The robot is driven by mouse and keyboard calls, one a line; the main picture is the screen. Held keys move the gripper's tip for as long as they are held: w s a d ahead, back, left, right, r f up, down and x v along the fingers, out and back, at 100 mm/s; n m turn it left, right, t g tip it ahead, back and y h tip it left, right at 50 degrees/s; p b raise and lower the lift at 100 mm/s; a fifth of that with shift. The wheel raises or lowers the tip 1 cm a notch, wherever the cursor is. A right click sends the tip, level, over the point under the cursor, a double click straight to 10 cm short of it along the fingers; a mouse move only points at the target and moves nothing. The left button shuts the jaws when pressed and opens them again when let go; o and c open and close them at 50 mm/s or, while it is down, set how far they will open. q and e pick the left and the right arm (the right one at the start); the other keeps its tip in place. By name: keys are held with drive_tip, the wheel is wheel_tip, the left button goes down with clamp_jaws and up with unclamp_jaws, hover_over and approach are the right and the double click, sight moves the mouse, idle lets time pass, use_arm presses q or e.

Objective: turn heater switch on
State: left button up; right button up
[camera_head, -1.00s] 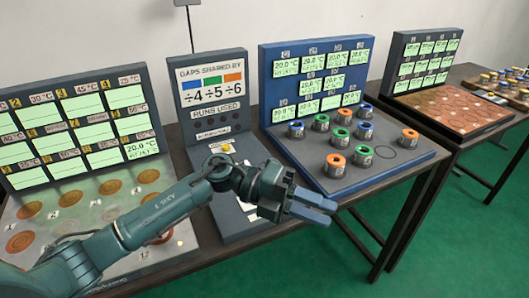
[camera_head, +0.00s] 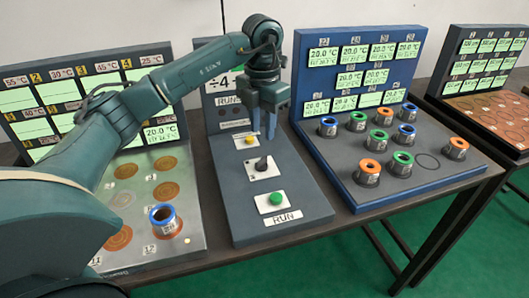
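The middle control panel (camera_head: 230,205) carries a yellow button (camera_head: 249,140), a dark knob-like switch (camera_head: 262,164) on a white plate, and a green button (camera_head: 276,198) above a RUN label. I cannot read which control is the heater switch; the dark one looks most like a switch. My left gripper (camera_head: 264,128) points down over the back of this panel, above and behind the dark switch. Its two fingers look apart with nothing between them. It hides part of the panel's upright sign. My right gripper is not in view.
A blue-ringed cup (camera_head: 163,218) stands on the metal heating plate (camera_head: 196,244) at left. A blue rack (camera_head: 345,192) at right holds several ringed cups. Upright displays stand behind both. My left arm crosses over the left plate. The front of the middle panel is clear.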

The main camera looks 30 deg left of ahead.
sight(263, 157)
use_arm(q)
wheel_tip(263, 157, down, 8)
drive_tip(key=shift+f, duration=0.2)
clamp_jaws()
idle(0.4)
